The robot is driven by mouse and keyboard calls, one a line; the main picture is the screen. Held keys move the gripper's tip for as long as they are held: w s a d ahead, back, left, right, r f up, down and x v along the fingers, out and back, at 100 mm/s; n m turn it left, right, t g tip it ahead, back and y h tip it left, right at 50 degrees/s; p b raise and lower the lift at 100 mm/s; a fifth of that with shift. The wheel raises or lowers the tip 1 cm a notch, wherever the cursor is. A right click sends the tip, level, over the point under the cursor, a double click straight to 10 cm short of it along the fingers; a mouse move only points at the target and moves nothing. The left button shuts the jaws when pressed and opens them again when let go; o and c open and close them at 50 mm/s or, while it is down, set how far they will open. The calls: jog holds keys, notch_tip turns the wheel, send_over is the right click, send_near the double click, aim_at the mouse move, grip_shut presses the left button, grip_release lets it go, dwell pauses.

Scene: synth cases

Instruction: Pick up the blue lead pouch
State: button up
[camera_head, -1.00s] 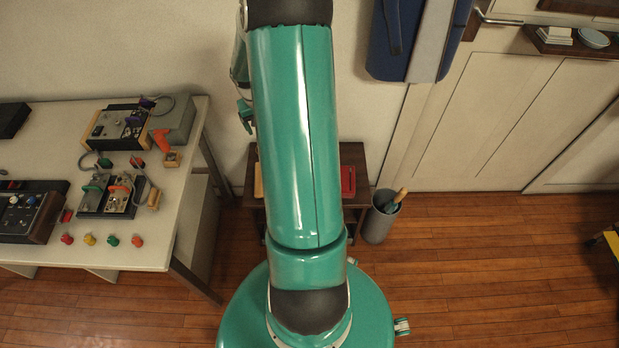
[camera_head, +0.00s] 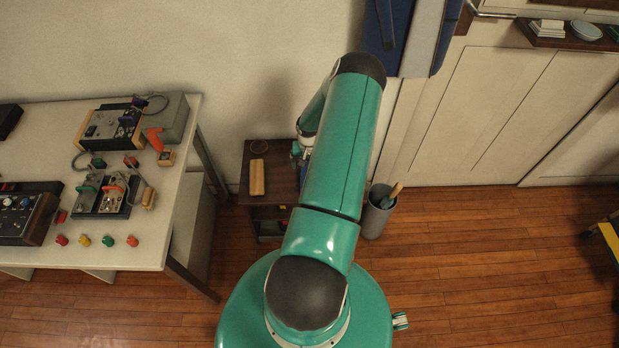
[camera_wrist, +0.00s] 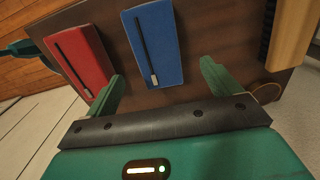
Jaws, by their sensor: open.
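The blue lead pouch (camera_wrist: 156,45) lies flat on a small dark brown table (camera_wrist: 185,92) in the wrist view. It has a dark zip line along its length with a pale pull at the near end. My gripper (camera_wrist: 160,82) is open, with one green finger to the left and one to the right of the pouch's near end in the picture. Nothing shows between the fingers except the pouch and table; I cannot tell the height gap.
A red pouch (camera_wrist: 80,60) lies left of the blue one, close to my left finger. A grey bin (camera_head: 377,215) stands beside the table. A workbench (camera_head: 110,260) stands left.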

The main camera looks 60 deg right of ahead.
jog(key=shift+f, duration=0.85)
jog(key=f, duration=0.4)
jog(key=shift+s+a, duration=0.35)
jog(key=shift+f, duration=0.6)
jog(key=c, duration=1.1)
jog(key=shift+r, duration=0.1)
